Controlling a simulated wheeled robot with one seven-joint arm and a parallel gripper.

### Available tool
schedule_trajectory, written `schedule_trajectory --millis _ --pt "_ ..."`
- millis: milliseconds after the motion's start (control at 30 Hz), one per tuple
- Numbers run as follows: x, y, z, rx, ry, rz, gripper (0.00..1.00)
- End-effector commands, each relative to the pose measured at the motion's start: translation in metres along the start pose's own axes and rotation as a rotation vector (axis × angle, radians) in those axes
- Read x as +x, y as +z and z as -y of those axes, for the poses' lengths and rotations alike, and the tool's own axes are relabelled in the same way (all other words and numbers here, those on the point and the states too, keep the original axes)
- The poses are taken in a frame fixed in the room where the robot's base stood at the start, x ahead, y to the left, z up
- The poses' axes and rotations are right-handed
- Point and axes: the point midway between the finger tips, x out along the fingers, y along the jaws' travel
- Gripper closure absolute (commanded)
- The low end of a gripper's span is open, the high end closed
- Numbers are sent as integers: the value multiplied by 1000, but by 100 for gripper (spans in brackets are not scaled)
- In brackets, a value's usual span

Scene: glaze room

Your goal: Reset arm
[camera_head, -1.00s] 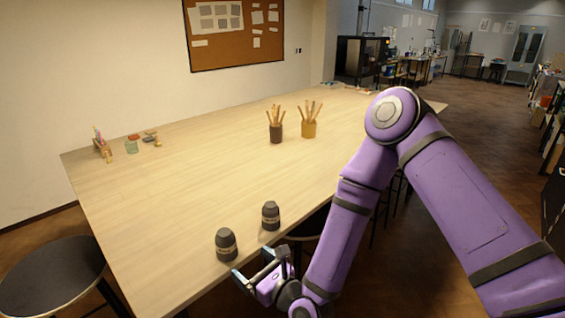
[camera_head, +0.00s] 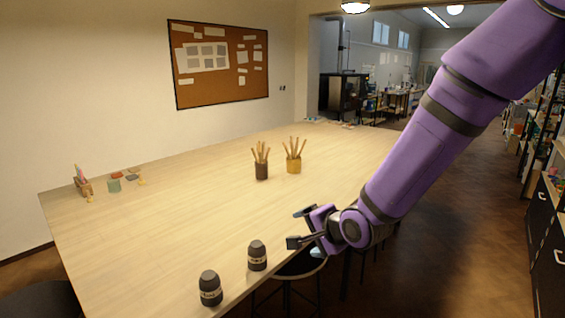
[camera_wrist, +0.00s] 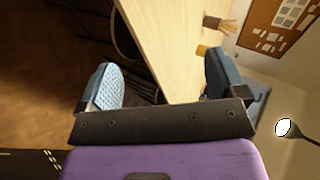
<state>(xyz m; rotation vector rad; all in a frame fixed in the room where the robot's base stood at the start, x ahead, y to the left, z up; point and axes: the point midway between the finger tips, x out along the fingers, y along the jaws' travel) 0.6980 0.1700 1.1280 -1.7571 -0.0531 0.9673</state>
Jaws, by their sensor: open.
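My gripper (camera_head: 305,232) is at the end of my purple arm, over the table's right edge in the head view. It is right of the two dark jars and clear of them. In the wrist view my gripper (camera_wrist: 165,85) shows two blue-padded fingers spread wide with nothing between them. The arm reaches in from the upper right of the head view, raised over the floor beside the table.
The long wooden table (camera_head: 170,215) holds two dark jars (camera_head: 210,288) (camera_head: 257,256) near its front edge, a dark pencil cup (camera_head: 262,171), a yellow pencil cup (camera_head: 294,165) and small items at left. Stools stand beside it. Floor at right (camera_head: 460,250) is open.

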Motion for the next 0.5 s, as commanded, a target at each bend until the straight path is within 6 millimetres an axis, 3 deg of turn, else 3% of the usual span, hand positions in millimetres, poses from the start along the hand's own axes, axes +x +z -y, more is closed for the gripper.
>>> schedule_trajectory --millis 200,500 --pt "-66 -40 11 -242 131 -103 9" --pt "-167 -73 10 -507 335 -163 9"
